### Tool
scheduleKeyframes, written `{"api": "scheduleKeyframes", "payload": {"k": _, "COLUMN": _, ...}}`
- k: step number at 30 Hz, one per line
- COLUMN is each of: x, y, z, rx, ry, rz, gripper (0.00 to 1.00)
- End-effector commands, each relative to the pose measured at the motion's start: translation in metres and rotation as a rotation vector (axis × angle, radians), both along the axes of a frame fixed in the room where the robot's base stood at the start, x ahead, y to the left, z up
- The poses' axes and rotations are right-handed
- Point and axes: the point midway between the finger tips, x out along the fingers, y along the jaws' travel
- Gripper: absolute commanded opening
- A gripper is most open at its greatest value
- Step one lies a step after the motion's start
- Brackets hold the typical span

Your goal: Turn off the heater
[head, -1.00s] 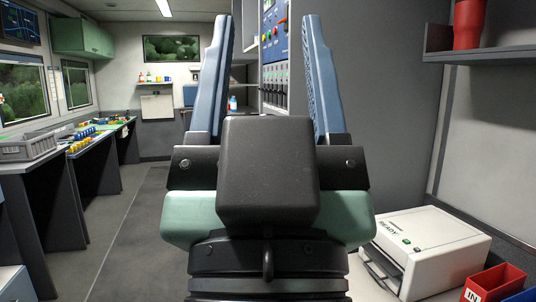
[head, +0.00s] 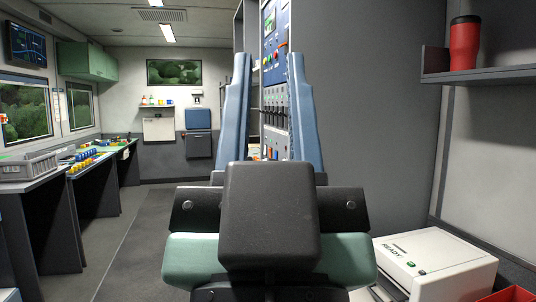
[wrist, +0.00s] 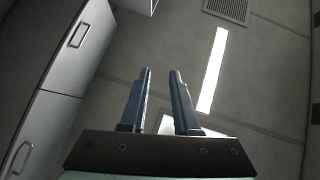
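My gripper (head: 269,75) is raised in the middle of the head view, its two blue fingers apart with nothing between them. It also shows open and empty in the wrist view (wrist: 161,75), pointing toward the ceiling. A blue and grey control panel (head: 275,70) with coloured buttons, a red handle and a row of black switches stands behind the fingers, partly hidden by them. I cannot tell which thing in view is the heater. A blue and dark wall unit (head: 198,145) hangs on the far wall, too small to read.
Desks (head: 40,182) with trays and coloured items line the left side. The floor aisle (head: 130,240) is clear. A white printer (head: 435,262) stands at the lower right, below a shelf (head: 490,75) with a red tumbler (head: 465,42). A grey wall (head: 370,100) stands right of my gripper.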

Motion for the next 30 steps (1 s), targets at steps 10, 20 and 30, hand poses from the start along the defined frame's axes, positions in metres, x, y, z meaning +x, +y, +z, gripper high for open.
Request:
{"api": "scheduleKeyframes", "payload": {"k": 10, "x": 0.0, "y": 0.0, "z": 0.083, "rx": -0.001, "ry": 0.0, "rz": 0.001, "gripper": 0.0}}
{"api": "scheduleKeyframes", "payload": {"k": 20, "x": 0.0, "y": 0.001, "z": 0.182, "rx": -0.001, "ry": -0.001, "rz": 0.001, "gripper": 0.0}}
{"api": "scheduleKeyframes", "payload": {"k": 30, "x": 0.0, "y": 0.001, "z": 0.191, "rx": -0.001, "ry": 0.0, "rz": 0.002, "gripper": 0.0}}
